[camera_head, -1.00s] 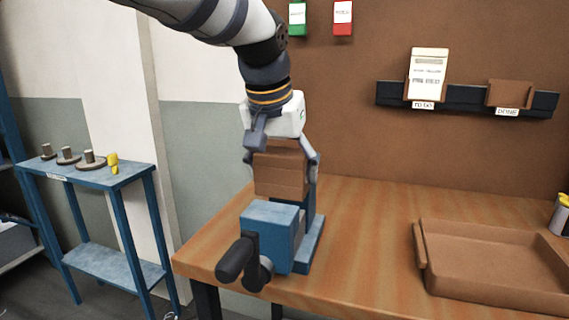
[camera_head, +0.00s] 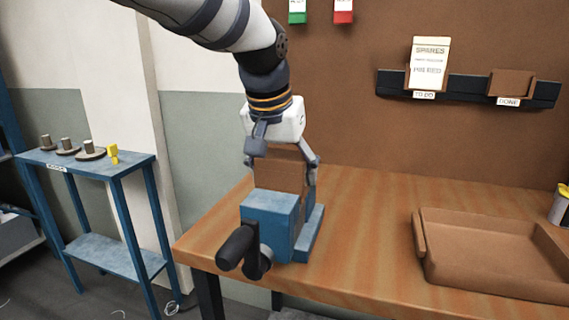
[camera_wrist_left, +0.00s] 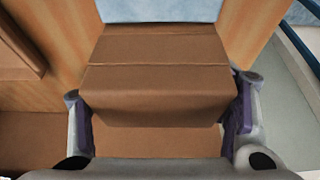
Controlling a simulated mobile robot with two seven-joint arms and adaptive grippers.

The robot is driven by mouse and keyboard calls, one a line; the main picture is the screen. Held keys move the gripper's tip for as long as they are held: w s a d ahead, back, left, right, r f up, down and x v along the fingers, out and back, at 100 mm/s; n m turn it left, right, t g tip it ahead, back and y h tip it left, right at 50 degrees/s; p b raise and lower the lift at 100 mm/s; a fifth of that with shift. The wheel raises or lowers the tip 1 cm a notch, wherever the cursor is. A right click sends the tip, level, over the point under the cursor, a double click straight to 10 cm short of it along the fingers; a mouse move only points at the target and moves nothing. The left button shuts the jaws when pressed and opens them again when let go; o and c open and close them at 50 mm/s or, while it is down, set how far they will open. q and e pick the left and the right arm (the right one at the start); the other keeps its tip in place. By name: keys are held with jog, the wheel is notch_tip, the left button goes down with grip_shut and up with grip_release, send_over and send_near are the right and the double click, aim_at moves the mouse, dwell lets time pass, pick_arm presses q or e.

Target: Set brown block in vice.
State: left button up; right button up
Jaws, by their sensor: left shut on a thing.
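The brown block (camera_head: 279,172) is upright between the fingers of my left gripper (camera_head: 281,170), which is shut on it. The block's lower part is hidden behind the front jaw of the blue vice (camera_head: 268,213), so I cannot tell whether it touches the vice bed. The vice stands on the near left corner of the bench, its black handle toward me. In the left wrist view, the brown block (camera_wrist_left: 158,80) lies between both fingers (camera_wrist_left: 160,120), with a blue vice part (camera_wrist_left: 160,10) just beyond it. My right gripper is not in view.
The wooden bench (camera_head: 365,215) is clear between the vice and a brown tray (camera_head: 490,285) at right. A blue side table (camera_head: 85,168) with round pieces stands at left. A black card rail (camera_head: 465,91) is on the wall. A can (camera_head: 560,207) stands at the right edge.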

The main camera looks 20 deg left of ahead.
aim_at(281, 157)
pick_arm(q)
jog(key=shift+f, duration=0.8)
jog(key=o, duration=2)
jog(key=shift+f, duration=0.1)
jog(key=shift+o, duration=0.2)
jog(key=v, duration=1)
jog(key=shift+s, duration=0.15)
jog(key=shift+s+d+r, duration=0.1)
jog(key=shift+s+r, duration=0.1)
jog(key=shift+r, duration=0.15)
jog(key=shift+s+r, duration=0.15)
jog(key=shift+r, duration=0.45)
